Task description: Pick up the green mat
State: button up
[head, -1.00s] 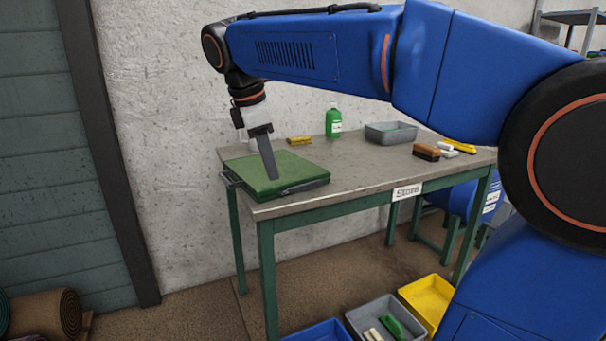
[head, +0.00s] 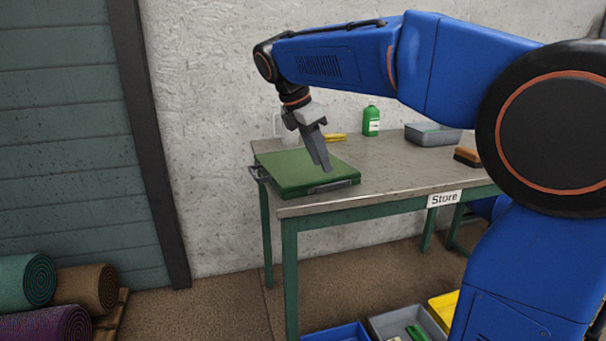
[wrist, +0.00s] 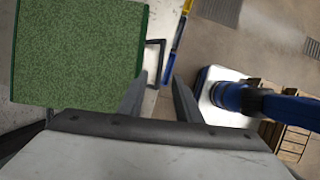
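The green mat (head: 298,178) lies flat, like a thick square pad, on the left end of the table, with dark handles (head: 256,173) at its edges. In the wrist view the green mat (wrist: 78,55) fills the upper left, and a dark handle (wrist: 161,62) sticks out from its right edge. My gripper (head: 326,166) is tilted over the right part of the mat in the head view. In the wrist view my gripper (wrist: 158,80) is open, its fingers apart, with the handle showing between and beyond the tips. Contact cannot be told.
The table (head: 400,178) also holds a green bottle (head: 371,121), a grey tray (head: 432,135) and a brown brush (head: 467,156). A blue bin (head: 336,332) and a grey bin (head: 390,323) stand on the floor. Rolled rugs (head: 88,288) lie at lower left.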

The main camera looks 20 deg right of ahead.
aim_at(330, 184)
jog(key=shift+x, duration=4.65)
jog(key=shift+a, duration=0.1)
grip_shut()
